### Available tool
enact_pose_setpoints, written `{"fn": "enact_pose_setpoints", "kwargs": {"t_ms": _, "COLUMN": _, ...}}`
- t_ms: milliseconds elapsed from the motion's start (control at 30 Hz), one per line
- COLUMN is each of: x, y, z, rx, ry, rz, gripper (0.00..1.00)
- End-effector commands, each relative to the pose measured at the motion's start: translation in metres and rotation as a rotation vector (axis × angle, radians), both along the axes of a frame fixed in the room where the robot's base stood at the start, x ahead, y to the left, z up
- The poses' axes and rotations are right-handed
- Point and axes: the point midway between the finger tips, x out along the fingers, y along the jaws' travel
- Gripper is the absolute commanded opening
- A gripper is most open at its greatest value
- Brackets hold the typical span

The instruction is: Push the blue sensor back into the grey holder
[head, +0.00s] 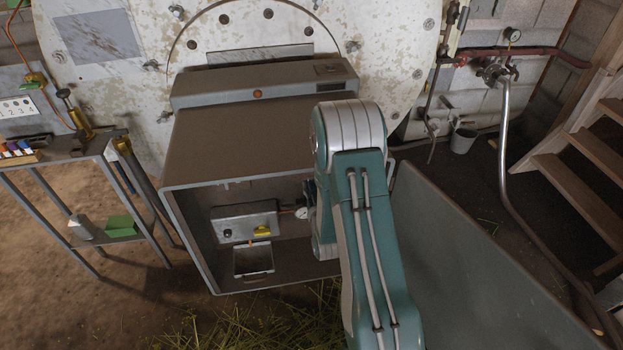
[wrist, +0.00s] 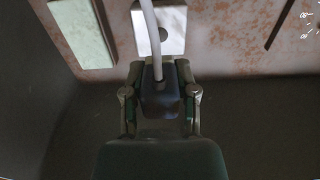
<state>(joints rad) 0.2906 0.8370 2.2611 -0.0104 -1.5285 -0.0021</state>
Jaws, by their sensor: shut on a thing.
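The blue sensor (wrist: 161,106) is a dark blue block with a pale cable running from it, in the middle of the wrist view. My gripper (wrist: 160,90) is shut on it, one finger on each side. A light grey square block (wrist: 175,32) with a round hole, which looks like the grey holder, is on the rusty wall just beyond the sensor. The cable crosses in front of it. I cannot tell whether sensor and holder touch. In the head view my arm hides the gripper, sensor and holder inside the open cabinet (head: 180,222).
In the cabinet are a grey box (head: 245,219) with a yellow knob, a small gauge (head: 302,212) and a square tray (head: 254,262). Cabinet walls enclose the arm's end. A pale green plate (wrist: 82,33) is left of the holder. A side table (head: 70,157) stands left.

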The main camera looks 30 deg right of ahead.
Motion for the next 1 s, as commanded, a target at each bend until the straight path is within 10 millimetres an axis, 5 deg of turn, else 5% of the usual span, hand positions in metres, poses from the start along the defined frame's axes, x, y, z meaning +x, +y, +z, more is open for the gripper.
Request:
{"fn": "enact_pose_setpoints", "kwargs": {"t_ms": 633, "x": 0.046, "y": -0.015, "z": 0.0, "rx": 0.003, "ry": -0.002, "rz": 0.0, "gripper": 0.0}}
{"fn": "enact_pose_setpoints", "kwargs": {"t_ms": 1000, "x": 0.054, "y": -0.017, "z": 0.0, "rx": 0.003, "ry": -0.001, "rz": 0.0, "gripper": 0.0}}
